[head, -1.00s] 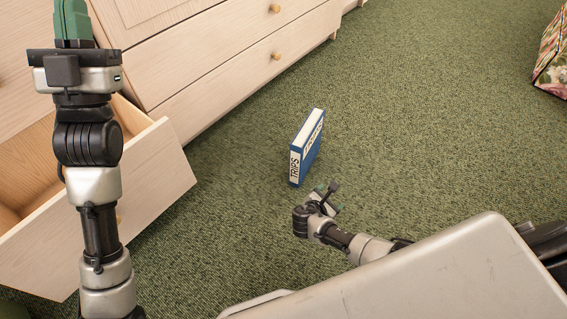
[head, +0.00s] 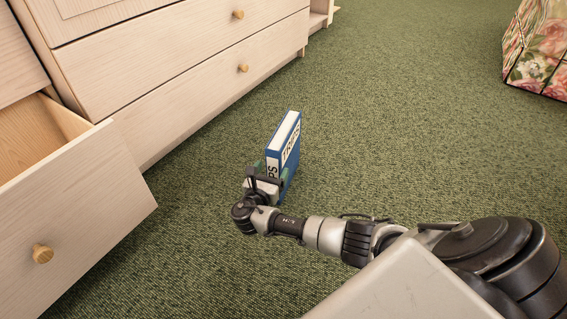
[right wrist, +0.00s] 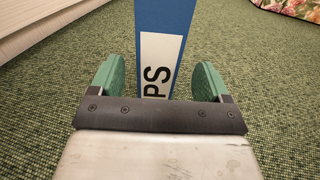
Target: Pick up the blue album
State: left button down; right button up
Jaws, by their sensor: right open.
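The blue album (head: 291,150) stands upright on the green carpet, its white label reading "TRIPS" partly hidden by my gripper in the head view. In the right wrist view the album (right wrist: 163,25) rises between the fingers, with "PS" showing on its label. My right gripper (head: 271,171) is at the album's near end. Its green fingertips (right wrist: 157,80) are open, one on each side of the album, with a gap visible on both sides. My left gripper is out of view.
A pale wooden dresser (head: 180,70) stands at the left, with an open drawer (head: 75,220) jutting out over the carpet. A floral-patterned box (head: 540,55) is at the upper right. The carpet (head: 400,130) between is clear.

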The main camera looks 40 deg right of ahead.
aim_at(285, 157)
jog(key=shift+w+d+f, duration=0.1)
jog(key=shift+w+d, duration=0.05)
jog(key=shift+d, duration=0.1)
jog(key=b+x, duration=0.4)
jog(key=b, duration=0.1)
jog(key=shift+w+f, duration=0.15)
jog(key=shift+w, duration=0.05)
jog(key=shift+w+d, duration=0.2)
jog(key=shift+d, duration=0.1)
jog(key=shift+r, duration=0.3)
grip_shut()
